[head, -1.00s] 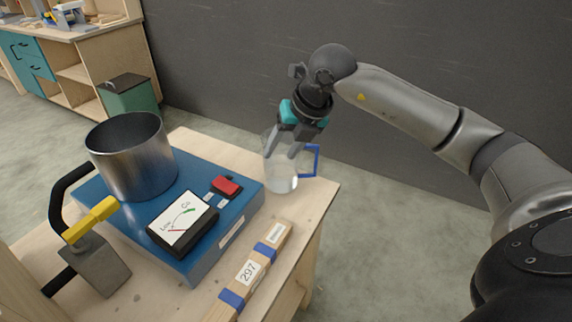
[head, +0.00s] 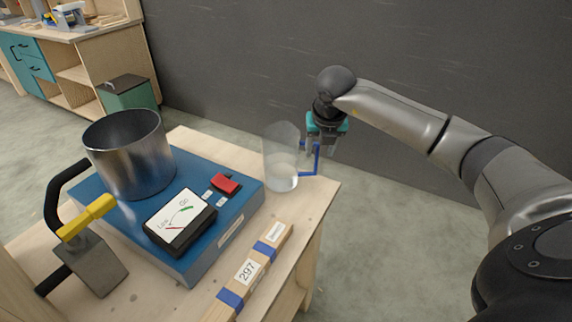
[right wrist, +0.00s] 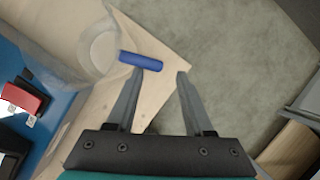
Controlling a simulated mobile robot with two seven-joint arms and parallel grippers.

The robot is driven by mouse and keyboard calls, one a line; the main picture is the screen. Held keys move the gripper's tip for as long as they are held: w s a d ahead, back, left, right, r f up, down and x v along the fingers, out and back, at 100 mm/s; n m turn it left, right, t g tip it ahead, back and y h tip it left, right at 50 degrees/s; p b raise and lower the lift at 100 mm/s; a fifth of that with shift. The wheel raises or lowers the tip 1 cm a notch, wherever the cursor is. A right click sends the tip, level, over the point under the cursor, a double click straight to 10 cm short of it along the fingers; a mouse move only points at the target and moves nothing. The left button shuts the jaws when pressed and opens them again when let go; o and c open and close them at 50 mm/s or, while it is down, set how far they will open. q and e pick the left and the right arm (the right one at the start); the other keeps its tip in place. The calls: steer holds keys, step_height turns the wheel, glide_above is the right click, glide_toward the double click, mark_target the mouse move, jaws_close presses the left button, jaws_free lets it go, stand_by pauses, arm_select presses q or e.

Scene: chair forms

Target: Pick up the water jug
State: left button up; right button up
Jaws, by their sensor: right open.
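The water jug (head: 281,160) is clear with a blue handle (head: 317,160) on its right side. It stands upright at the far right corner of the wooden table, with what looks like some water at its bottom. My right gripper (head: 318,150) is open at the handle. In the right wrist view the blue handle (right wrist: 141,60) lies at the tip of the left finger, and the jug (right wrist: 98,50) is at upper left. Both fingers of my right gripper (right wrist: 160,73) are apart with nothing between them. I cannot tell whether a finger touches the handle. My left gripper is not in view.
A blue box (head: 200,235) with a metal pot (head: 132,160), a gauge (head: 180,222) and a red switch (head: 227,184) sits left of the jug. A wooden bar (head: 247,272) marked 297 lies in front. A dark wall (head: 400,60) rises behind; floor is open on the right.

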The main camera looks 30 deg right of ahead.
mark_target(317, 156)
steer(key=b+x, duration=0.1)
steer(key=x, duration=0.3)
steer(key=shift+w+a+f, duration=0.1)
steer(key=shift+w+f, duration=0.15)
steer(key=shift+f, duration=0.3)
steer(key=c, duration=0.7)
jaws_close()
arm_select(q)
steer(key=shift+w+a+f, duration=0.4)
steer(key=shift+w+f, duration=0.1)
steer(key=shift+s, duration=0.15)
steer(key=shift+w, duration=0.25)
arm_select(e)
steer(key=shift+w, duration=0.1)
